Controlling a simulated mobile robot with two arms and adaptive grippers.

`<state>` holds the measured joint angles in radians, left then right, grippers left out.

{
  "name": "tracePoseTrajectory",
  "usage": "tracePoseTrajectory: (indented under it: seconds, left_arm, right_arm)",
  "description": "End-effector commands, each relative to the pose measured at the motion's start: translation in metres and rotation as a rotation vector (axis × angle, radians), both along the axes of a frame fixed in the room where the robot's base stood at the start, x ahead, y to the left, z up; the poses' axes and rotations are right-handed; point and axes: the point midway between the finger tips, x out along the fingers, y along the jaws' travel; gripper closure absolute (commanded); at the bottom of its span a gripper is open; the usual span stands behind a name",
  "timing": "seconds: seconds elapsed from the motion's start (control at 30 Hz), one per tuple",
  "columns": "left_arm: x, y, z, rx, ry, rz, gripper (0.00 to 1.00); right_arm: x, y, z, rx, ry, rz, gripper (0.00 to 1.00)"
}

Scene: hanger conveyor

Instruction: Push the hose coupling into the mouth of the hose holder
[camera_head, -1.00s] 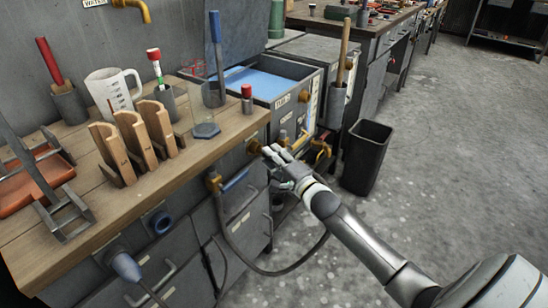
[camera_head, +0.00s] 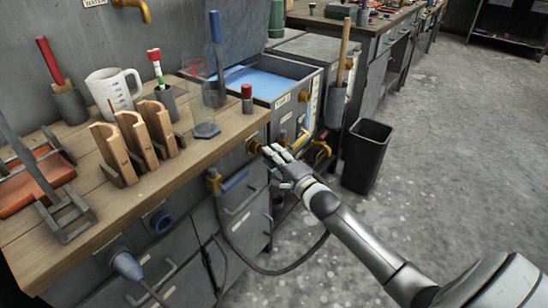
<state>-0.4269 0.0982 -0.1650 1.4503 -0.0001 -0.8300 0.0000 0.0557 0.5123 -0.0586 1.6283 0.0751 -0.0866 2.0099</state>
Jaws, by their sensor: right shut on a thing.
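My right gripper (camera_head: 272,151) reaches in from the lower right to the bench front and is shut on the end of the dark hose (camera_head: 262,271). The hose coupling is mostly hidden by the fingers. A brass round piece (camera_head: 254,146) shows on the bench front just left of the fingertips. I cannot tell whether it is the hose holder's mouth or part of the coupling, nor how deep anything sits. The hose loops down from a brass valve with a blue handle (camera_head: 235,180). My left gripper is not in view.
The wooden bench top (camera_head: 215,150) is above and left of the gripper. A blue-ringed socket (camera_head: 160,221) and a blue-grey nozzle (camera_head: 126,265) are on the bench front. A black bin (camera_head: 366,158) stands right of the gripper. The floor to the right is clear.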

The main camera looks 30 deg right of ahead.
Motion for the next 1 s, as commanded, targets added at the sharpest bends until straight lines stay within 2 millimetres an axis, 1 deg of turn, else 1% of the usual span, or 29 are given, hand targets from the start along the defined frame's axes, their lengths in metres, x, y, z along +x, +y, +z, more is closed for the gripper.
tracePoseTrajectory:
  seconds: [0.57, 1.0]
  left_arm:
    - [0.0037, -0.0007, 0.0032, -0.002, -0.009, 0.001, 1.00]
    - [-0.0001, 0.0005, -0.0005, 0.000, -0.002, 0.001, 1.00]
  right_arm:
    - [0.0038, 0.0013, 0.0013, 0.000, -0.002, 0.000, 0.95]
    - [0.0097, 0.0040, 0.0010, 0.000, -0.002, 0.000, 0.95]
